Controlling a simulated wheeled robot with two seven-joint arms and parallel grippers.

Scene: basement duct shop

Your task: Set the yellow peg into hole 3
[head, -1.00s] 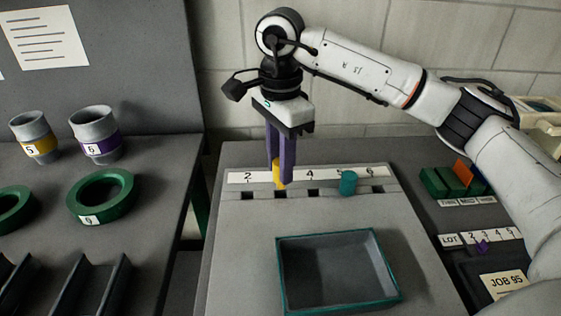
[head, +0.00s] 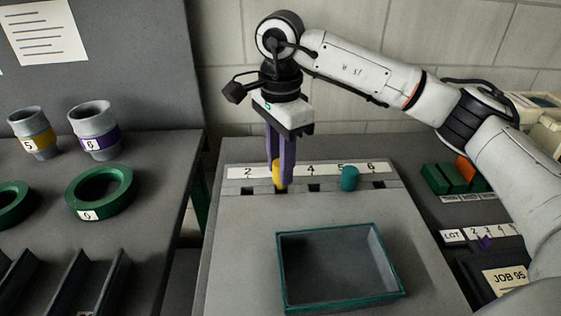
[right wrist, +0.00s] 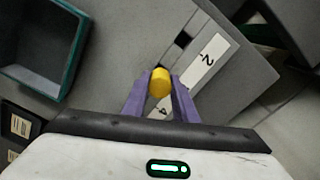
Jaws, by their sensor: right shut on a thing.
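My right gripper (head: 279,180), with purple fingers, is shut on the yellow peg (head: 279,176). It points down at the row of holes in the grey sloped board (head: 240,235). The peg's lower end is at the spot between the holes by labels 2 and 4, and covers the hole there; I cannot tell how far it is inside. The label above that spot is hidden by the fingers. In the right wrist view the yellow peg (right wrist: 160,82) shows between both fingertips, beside the number strip (right wrist: 207,60). My left gripper is not in view.
A teal peg (head: 349,178) stands at position 5 in the same row. An empty teal-rimmed tray (head: 340,308) sits on the board in front. Cups (head: 95,130) and a green ring (head: 100,193) are on the left bench. Green blocks (head: 452,178) are at right.

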